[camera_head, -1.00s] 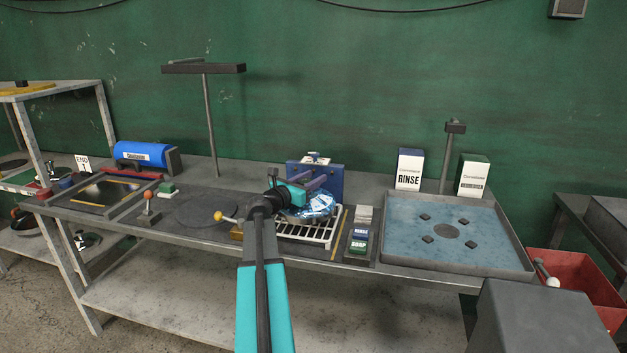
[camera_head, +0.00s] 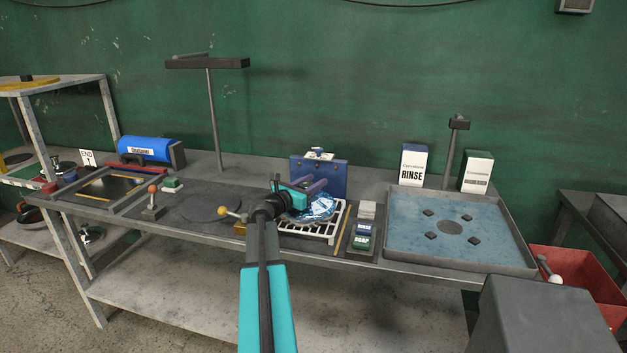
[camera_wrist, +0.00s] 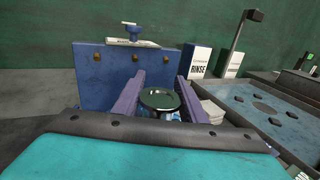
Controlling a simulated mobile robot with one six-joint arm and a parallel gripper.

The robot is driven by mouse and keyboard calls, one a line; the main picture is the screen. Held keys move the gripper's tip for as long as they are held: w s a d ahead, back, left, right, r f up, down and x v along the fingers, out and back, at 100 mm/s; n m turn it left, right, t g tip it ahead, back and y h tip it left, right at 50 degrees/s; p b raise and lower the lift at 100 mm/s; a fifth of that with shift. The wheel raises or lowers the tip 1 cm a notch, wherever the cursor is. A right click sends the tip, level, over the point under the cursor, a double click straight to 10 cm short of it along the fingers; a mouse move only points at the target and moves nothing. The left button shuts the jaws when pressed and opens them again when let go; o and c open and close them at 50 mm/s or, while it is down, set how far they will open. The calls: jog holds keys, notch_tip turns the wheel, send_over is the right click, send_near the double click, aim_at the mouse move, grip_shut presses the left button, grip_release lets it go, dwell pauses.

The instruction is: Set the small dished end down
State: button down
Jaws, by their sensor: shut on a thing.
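The small dished end (camera_wrist: 160,98) shows in the wrist view as a round, shiny, dark green dish with a pale rim. It sits between the two purple fingers of my gripper (camera_wrist: 160,86), which is shut on it. Its underside and the exact contact are hidden. In the head view my gripper (camera_head: 310,188) is over the white wire rack (camera_head: 338,222), in front of the blue block fixture (camera_head: 333,178). A crumpled blue-and-white thing (camera_head: 322,209) lies on the rack below the fingers. In the head view I cannot make out the dish in my grip.
Right of the rack are small labelled blocks (camera_head: 362,241) and a wide water tray (camera_head: 400,252). The rinse box (camera_head: 413,168) stands behind the tray. A lamp post (camera_head: 214,120) rises at the back.

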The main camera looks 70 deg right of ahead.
dwell(0.3)
jog(key=c, duration=1.1)
grip_release()
jog(key=shift+a, duration=0.1)
jog(key=b+v, duration=0.1)
jog(key=v, duration=1.1)
jog(key=shift+b, duration=0.3)
jog(key=shift+r, duration=0.1)
